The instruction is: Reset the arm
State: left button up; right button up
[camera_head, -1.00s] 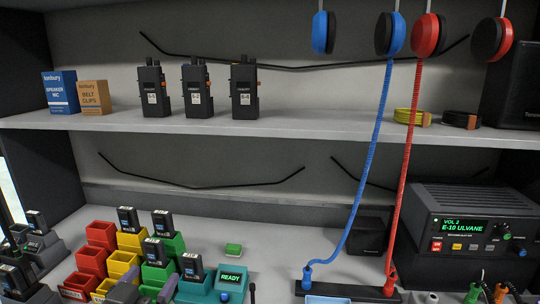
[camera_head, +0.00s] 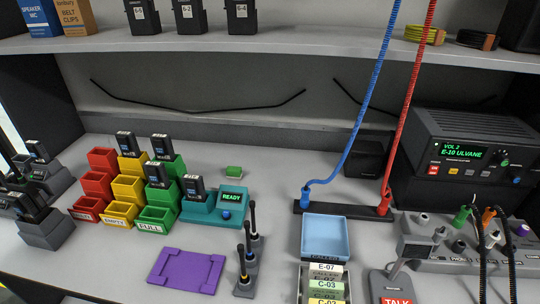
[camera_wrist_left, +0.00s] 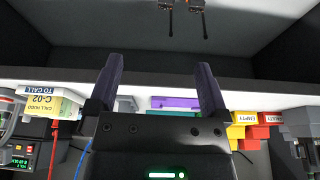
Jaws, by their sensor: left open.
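My left gripper (camera_wrist_left: 160,95) shows in the left wrist view with its two dark fingers spread apart and nothing between them. A dark wall or panel lies beyond the fingertips, and the desk with its coloured bins appears upside down in that view. Neither of my arms shows in the head view. My right gripper is not in any view.
The desk holds a purple tray (camera_head: 157,270), red, yellow and green bins (camera_head: 127,188), a teal READY unit (camera_head: 197,212), a blue tray (camera_head: 325,236) and a radio (camera_head: 465,155). Blue (camera_head: 368,95) and red (camera_head: 408,95) cords hang down. A shelf (camera_head: 290,43) runs above.

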pick_arm(q)
jog(key=s+a+f+g, duration=0.1)
jog(key=s+f, duration=0.3)
jog(key=f, duration=0.6)
jog(key=s+f+g, duration=0.2)
jog(key=s+f, duration=0.1)
jog(key=f, duration=0.7)
jog(key=s+a+f, duration=0.2)
jog(key=s+f, duration=0.2)
jog(key=s, duration=0.2)
jog(key=s+a+f+y, duration=0.1)
jog(key=s+a+f, duration=0.1)
jog(key=s+f, duration=0.2)
jog(key=s, duration=0.3)
jog(key=shift+g, duration=0.4)
jog(key=shift+m, duration=0.3)
